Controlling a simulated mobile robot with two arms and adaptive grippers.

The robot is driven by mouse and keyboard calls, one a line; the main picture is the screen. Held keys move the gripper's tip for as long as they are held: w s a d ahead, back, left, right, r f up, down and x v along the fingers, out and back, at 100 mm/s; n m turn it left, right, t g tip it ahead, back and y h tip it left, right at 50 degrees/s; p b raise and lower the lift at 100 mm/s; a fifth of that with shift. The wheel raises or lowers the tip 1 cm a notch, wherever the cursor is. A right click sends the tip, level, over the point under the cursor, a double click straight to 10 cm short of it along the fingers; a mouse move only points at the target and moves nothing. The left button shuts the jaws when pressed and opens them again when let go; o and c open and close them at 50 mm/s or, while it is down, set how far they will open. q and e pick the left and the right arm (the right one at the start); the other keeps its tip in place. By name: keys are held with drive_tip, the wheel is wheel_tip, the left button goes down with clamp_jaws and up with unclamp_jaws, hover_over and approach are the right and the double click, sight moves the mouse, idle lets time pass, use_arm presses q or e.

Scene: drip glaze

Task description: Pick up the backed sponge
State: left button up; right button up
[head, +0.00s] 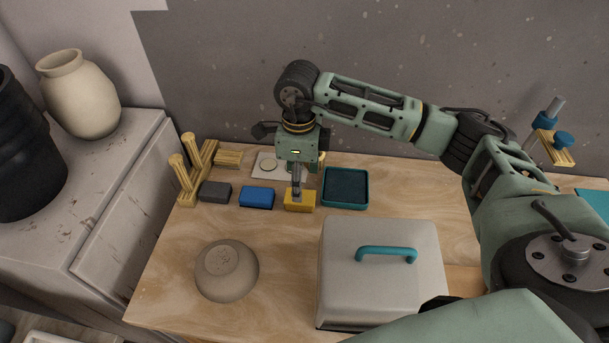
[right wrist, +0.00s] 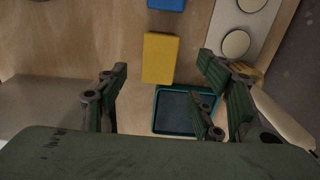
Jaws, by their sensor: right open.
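Three small blocks stand in a row on the wooden table: dark grey (head: 215,191), blue (head: 257,197) and yellow (head: 300,204). I cannot tell for sure which is the backed sponge; no backing layer shows clearly on any. My right gripper (head: 297,190) points down over the yellow block and partly covers it. In the right wrist view the yellow block (right wrist: 160,57) lies between the spread fingers (right wrist: 165,75), apart from both. The blue block (right wrist: 166,4) shows at the top edge. The right gripper is open and empty. My left gripper is not in view.
A teal tray (head: 345,205) stands just right of the yellow block. A white card with a disc (head: 268,165) lies behind. A wooden rack (head: 187,170) is at left. An upturned bowl (head: 227,270) and a grey box with teal handle (head: 365,290) stand in front.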

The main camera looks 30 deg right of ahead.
drive_tip(key=shift+w, duration=0.1)
drive_tip(key=f, duration=0.1)
drive_tip(key=f+p, duration=0.2)
drive_tip(key=shift+s+a, duration=0.25)
drive_tip(key=shift+s, duration=0.1)
wheel_tip(320, 180, down, 3)
drive_tip(key=shift+w+d+r+p, duration=0.1)
drive_tip(key=shift+w+d+p, duration=0.05)
drive_tip(key=shift+p, duration=0.4)
drive_tip(key=shift+f, duration=0.7)
drive_tip(key=c, duration=1.2)
drive_tip(key=shift+w+r, duration=0.15)
drive_tip(key=shift+r, duration=0.35)
wheel_tip(320, 180, up, 8)
drive_tip(key=b, duration=0.2)
drive_tip(key=shift+f+b, duration=0.15)
drive_tip(key=shift+b, duration=0.2)
drive_tip(key=shift+r, duration=0.7)
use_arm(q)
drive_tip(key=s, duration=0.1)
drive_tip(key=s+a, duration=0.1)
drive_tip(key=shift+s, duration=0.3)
